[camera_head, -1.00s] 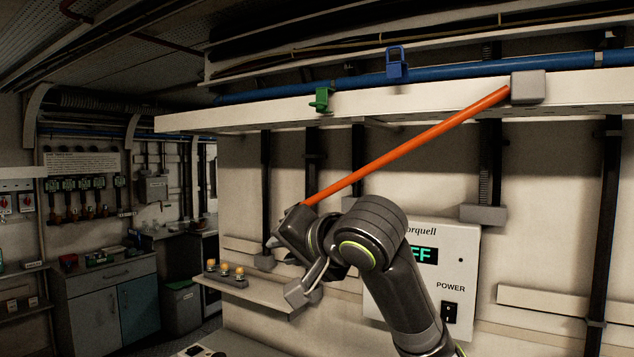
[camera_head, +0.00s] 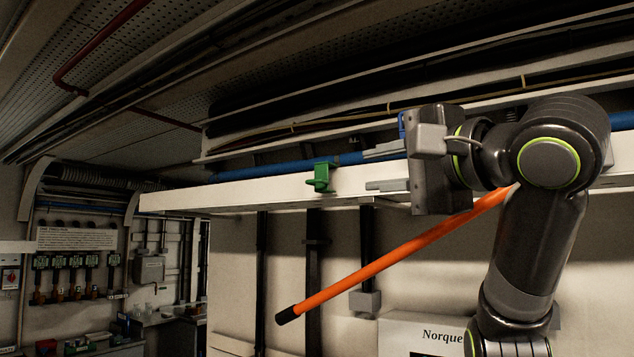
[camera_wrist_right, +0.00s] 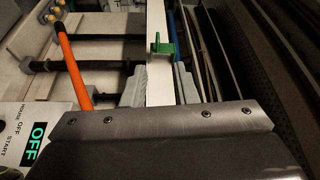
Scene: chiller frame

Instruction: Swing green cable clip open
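The green cable clip (camera_head: 320,177) sits on the front edge of the white ledge (camera_head: 240,194), by the blue pipe (camera_head: 290,167). Whether the clip's latch is open is too small to tell. My left gripper is not in view.
An orange bar (camera_head: 400,254) with a black end slants down below the ledge, under my right gripper. A blue clip (camera_head: 402,124) is mostly hidden behind my right gripper. The ledge left of the green clip is clear.

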